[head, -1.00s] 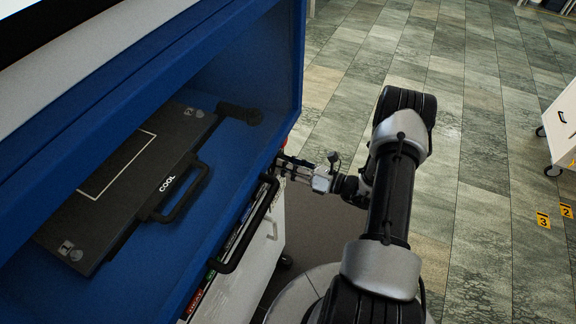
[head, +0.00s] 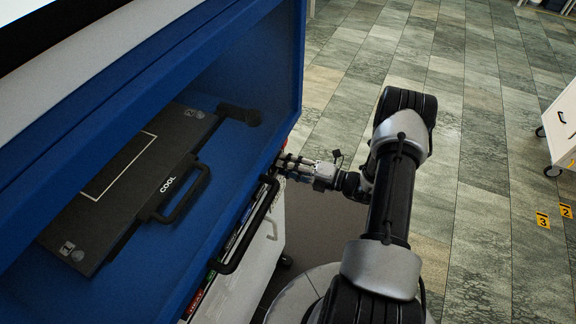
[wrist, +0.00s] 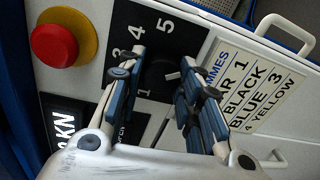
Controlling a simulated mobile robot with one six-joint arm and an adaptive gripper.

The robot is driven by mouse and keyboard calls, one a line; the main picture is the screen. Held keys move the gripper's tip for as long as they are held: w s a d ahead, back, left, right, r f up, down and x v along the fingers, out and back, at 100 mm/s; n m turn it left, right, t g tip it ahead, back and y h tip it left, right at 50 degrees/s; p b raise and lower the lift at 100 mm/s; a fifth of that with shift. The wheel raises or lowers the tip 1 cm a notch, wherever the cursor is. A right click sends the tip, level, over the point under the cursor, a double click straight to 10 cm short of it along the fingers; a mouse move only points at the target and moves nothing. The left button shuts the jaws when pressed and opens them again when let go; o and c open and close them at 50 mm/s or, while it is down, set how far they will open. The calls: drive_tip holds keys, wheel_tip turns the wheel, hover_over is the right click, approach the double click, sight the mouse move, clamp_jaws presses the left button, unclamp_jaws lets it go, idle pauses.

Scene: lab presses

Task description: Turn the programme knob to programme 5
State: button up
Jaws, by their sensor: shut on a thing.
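The programme knob (wrist: 158,74) is a dark round knob on a black dial plate (wrist: 190,40) in the wrist view. White numbers 1, 3, 4 and 5 show around it; the 2 is hard to make out beside a finger. My gripper (wrist: 160,70) has one finger on each side of the knob and is shut on it. A short pale mark shows at the knob's right side, but I cannot tell which number the knob points to. In the head view my gripper (head: 282,161) reaches the press's front side; the knob is hidden there.
A red button on a yellow ring (wrist: 55,45) is left of the dial, and a programme list (wrist: 248,88) is right of it. A black handle (head: 250,228) sticks out near my gripper. A black COOL plate (head: 130,180) lies inside the blue press.

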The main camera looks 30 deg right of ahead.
drive_tip(key=shift+m, duration=1.1)
drive_tip(key=o, duration=1.1)
drive_tip(key=v, duration=1.2)
drive_tip(key=shift+d, duration=0.15)
